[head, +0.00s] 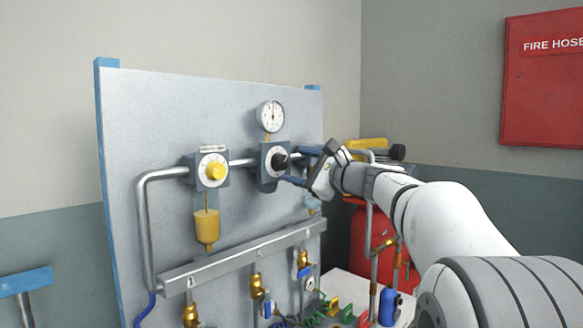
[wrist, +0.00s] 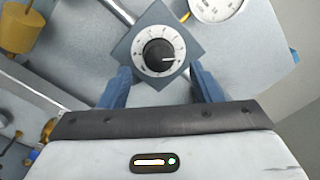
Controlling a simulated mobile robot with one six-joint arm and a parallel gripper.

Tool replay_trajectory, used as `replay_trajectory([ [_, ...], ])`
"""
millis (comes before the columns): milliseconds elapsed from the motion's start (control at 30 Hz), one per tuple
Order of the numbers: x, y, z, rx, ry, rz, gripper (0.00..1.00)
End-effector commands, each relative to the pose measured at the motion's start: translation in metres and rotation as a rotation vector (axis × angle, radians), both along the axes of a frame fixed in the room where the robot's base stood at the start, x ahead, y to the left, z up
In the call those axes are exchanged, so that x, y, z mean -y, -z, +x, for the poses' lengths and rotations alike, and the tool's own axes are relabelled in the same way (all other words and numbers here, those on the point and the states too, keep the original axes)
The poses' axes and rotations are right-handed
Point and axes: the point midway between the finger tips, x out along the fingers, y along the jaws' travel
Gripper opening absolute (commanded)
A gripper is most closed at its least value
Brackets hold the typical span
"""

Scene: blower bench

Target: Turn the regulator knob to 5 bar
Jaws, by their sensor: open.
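The regulator knob (head: 279,161) is black and sits on a grey-blue square body on the upright panel, below a round white pressure gauge (head: 270,116). In the wrist view the knob (wrist: 160,55) has a white pointer line aimed to the right, on a white dial ring with dark marks (wrist: 141,60). The gauge shows only in part there (wrist: 217,5); its reading is too small to tell. My gripper (head: 295,166) is open in front of the regulator. In the wrist view its blue fingers (wrist: 158,82) stand apart on either side below the knob, not closed on it.
A yellow knob (head: 215,171) on a similar body is to the left, with a yellow bowl (head: 207,228) under it. A silver manifold bar (head: 243,258) with brass valves runs below. A red tank (head: 365,245) stands behind my arm. A red fire hose box (head: 543,85) hangs at right.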

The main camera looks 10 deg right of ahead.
Motion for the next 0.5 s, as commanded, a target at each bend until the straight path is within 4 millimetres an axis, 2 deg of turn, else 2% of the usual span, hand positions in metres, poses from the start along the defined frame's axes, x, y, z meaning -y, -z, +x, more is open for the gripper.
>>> replay_trajectory([
  [200, 0.018, 0.003, -0.025, 0.001, 0.002, 0.001, 0.58],
  [500, 0.020, 0.002, -0.030, 0.000, -0.001, 0.001, 0.58],
])
